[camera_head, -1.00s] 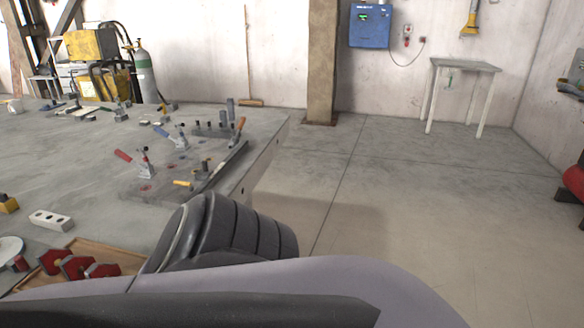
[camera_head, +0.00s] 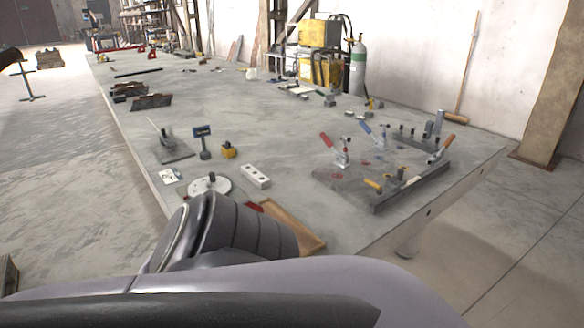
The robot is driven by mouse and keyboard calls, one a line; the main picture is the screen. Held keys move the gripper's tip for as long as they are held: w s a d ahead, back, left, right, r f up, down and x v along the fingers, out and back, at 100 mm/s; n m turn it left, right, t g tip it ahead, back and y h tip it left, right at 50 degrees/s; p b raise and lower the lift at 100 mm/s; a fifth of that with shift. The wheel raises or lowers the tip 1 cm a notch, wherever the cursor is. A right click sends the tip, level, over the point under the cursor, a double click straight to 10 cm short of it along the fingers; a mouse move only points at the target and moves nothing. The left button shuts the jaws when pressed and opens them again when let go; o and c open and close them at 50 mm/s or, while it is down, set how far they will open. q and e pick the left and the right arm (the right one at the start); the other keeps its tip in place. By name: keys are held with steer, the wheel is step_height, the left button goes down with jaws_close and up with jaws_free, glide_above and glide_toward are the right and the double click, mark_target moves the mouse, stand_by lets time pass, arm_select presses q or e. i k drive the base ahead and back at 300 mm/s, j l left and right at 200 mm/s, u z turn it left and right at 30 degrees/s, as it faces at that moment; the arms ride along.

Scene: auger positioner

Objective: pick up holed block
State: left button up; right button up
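The holed block (camera_head: 256,176) is a small white block with dark holes along its face. It lies on the grey table (camera_head: 270,120), in the middle of the head view, beyond my arm. It stands apart from the clamp plate on its right and the white disc on its left. Neither of my grippers shows. A dark and grey part of my own arm fills the lower middle of the view and hides part of the table's near edge.
A clamp plate (camera_head: 378,199) with red and blue handled clamps sits right of the block. A white disc (camera_head: 221,186), a yellow piece (camera_head: 228,152) and a small dark stand (camera_head: 204,143) are to its left. A wooden tray (camera_head: 298,229) is nearer, partly hidden by my arm.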

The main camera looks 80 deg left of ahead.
mark_target(255, 176)
steer(key=u, duration=1.3)
